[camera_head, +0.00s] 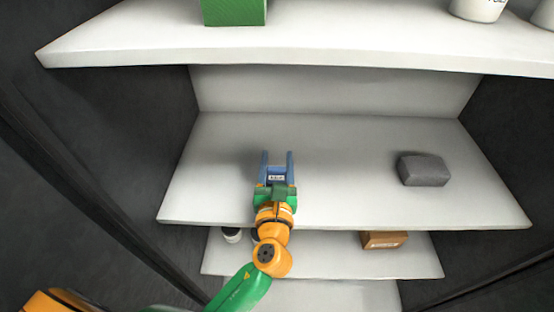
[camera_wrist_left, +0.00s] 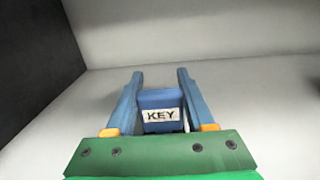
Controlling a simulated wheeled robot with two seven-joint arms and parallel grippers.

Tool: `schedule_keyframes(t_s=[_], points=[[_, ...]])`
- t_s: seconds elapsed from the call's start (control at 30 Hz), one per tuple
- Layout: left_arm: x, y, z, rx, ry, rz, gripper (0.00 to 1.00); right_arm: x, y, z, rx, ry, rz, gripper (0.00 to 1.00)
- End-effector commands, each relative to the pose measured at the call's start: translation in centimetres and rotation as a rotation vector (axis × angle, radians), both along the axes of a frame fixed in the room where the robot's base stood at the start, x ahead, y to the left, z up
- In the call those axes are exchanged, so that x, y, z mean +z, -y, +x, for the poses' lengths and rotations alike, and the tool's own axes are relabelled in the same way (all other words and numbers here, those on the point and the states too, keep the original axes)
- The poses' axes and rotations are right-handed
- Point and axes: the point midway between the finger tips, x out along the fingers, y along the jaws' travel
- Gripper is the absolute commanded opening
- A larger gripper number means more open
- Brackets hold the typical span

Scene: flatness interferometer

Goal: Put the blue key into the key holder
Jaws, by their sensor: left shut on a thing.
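The blue key (camera_head: 277,176) is a small blue block with a white label reading KEY. It also shows in the left wrist view (camera_wrist_left: 160,98), label facing the camera. My left gripper (camera_head: 277,160) has long blue fingers, one on each side of the block, and is shut on it. The block is over the middle shelf, left of its centre; I cannot tell whether it touches the surface. The gripper's fingers also show in the left wrist view (camera_wrist_left: 160,78). I cannot make out a key holder in either view. My right gripper is not in view.
The middle shelf (camera_head: 340,190) is mostly bare, with a grey block (camera_head: 423,169) at its right. The upper shelf (camera_head: 330,55) carries a green box (camera_head: 234,10) and a white container (camera_head: 479,8). A brown box (camera_head: 384,239) and a small jar (camera_head: 232,235) stand below.

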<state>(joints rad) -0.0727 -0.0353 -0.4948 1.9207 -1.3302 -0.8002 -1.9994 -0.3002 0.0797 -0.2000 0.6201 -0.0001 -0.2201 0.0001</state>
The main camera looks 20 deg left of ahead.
Motion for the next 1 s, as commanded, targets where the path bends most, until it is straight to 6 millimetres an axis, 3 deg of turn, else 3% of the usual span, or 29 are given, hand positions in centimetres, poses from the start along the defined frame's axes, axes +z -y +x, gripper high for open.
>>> schedule_keyframes(t_s=[0.47,0.5,0.6,0.9,1.0], points=[[-0.5,0.0,0.0,0.000,0.000,0.001,0.00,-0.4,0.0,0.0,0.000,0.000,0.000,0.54],[-0.5,0.0,0.0,0.000,0.000,0.001,0.59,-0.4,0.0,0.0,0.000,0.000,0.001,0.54],[-0.5,0.0,0.0,0.000,0.000,0.001,0.86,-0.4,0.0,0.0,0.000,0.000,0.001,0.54],[-0.6,0.0,-0.1,0.000,0.000,0.001,0.89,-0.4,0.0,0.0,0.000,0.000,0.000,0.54],[-0.8,0.4,-1.4,-0.001,-0.002,-0.001,0.89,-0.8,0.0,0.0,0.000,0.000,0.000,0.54]])
